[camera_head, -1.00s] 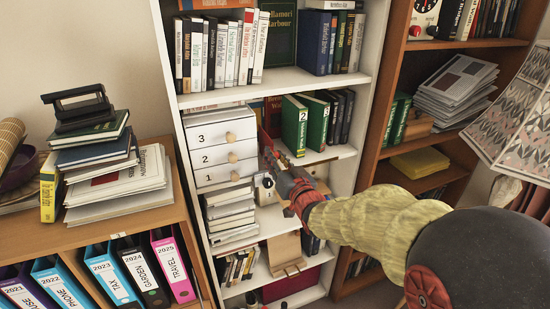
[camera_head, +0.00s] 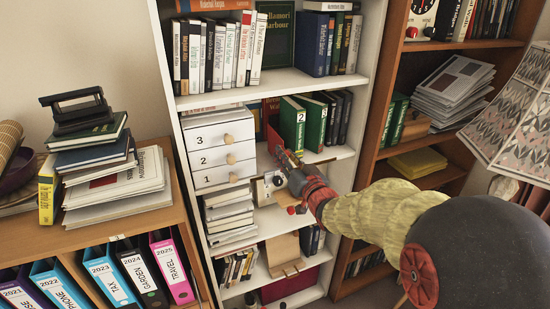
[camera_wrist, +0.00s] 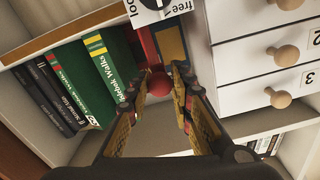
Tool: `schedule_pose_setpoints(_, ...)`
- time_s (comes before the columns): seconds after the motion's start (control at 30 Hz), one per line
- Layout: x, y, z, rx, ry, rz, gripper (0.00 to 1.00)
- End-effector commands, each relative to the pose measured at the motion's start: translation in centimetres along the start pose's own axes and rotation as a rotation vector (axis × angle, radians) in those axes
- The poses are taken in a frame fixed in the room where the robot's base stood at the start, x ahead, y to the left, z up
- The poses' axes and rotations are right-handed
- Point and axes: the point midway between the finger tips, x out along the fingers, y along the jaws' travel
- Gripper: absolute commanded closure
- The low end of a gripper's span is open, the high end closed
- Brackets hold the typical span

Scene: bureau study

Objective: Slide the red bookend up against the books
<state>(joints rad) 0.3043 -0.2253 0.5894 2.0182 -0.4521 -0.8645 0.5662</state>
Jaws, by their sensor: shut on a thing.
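The red bookend (camera_head: 275,143) stands upright on the middle shelf of the white bookcase, left of the row of books. In the wrist view its red panel (camera_wrist: 147,42) and round red knob (camera_wrist: 158,84) show beside the nearest green book (camera_wrist: 118,62). Whether the panel touches that book, I cannot tell. My gripper (camera_head: 283,157) is in front of the shelf edge. In the wrist view my gripper (camera_wrist: 165,82) is shut on the bookend's knob, between its fingers.
A white drawer unit (camera_head: 220,155) numbered 1 to 3 stands left of the bookend. White labels (camera_head: 268,184) are on the shelf front just below my gripper. The bookcase's right side panel (camera_head: 372,95) stands beyond the dark books. More books fill the shelf above.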

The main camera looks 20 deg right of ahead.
Motion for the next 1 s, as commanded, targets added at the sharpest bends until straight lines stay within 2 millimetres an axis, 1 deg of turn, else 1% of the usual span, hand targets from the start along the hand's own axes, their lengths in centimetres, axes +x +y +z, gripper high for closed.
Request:
schedule_pose_setpoints(0.03, 0.0, 1.6, -0.4, 0.0, -0.001, 0.008, 1.0)
schedule_pose_setpoints(0.3, -0.1, 8.5, -2.4, 0.002, -0.001, 0.007, 1.0)
schedule_pose_setpoints(0.4, -0.1, 10.7, -3.0, 0.002, -0.001, 0.007, 1.0)
schedule_pose_setpoints(0.5, 0.0, 12.5, -3.4, 0.002, -0.001, 0.006, 1.0)
schedule_pose_setpoints(0.6, 0.0, 13.7, -3.8, 0.001, 0.0, 0.004, 1.0)
schedule_pose_setpoints(0.7, 0.0, 14.5, -3.9, 0.002, 0.0, 0.003, 1.0)
schedule_pose_setpoints(0.83, 0.0, 15.0, -4.0, 0.002, 0.0, 0.003, 1.0)
schedule_pose_setpoints(1.0, 0.0, 15.1, -4.1, 0.001, 0.001, 0.004, 1.0)
